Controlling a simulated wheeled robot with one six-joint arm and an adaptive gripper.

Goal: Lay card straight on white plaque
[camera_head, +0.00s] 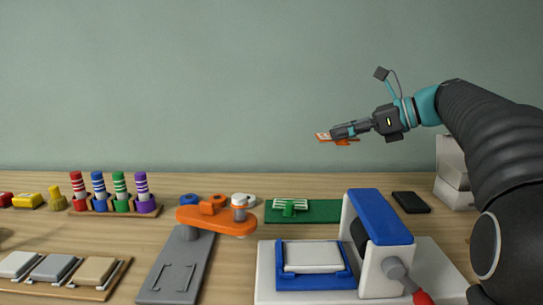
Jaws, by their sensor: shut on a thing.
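My gripper (340,133) is high above the back right of the table, against the green wall. It is shut on a small orange card (323,137) with a pale patch, which sticks out to the left of the fingertips. The fingers hide part of the card. A white plaque (312,257) lies in a blue holder on the white press at the front. Another whitish plaque (18,264) lies on the wooden tray at the far left. I cannot tell which of these the task names. The card is well clear of both.
The blue-and-white press (375,218) has a red-tipped lever on its right. An orange arm (215,222) stands on a grey base. Striped pegs (120,190) fill a rack. A green board (330,209) and a black phone-like slab (410,202) lie behind the press.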

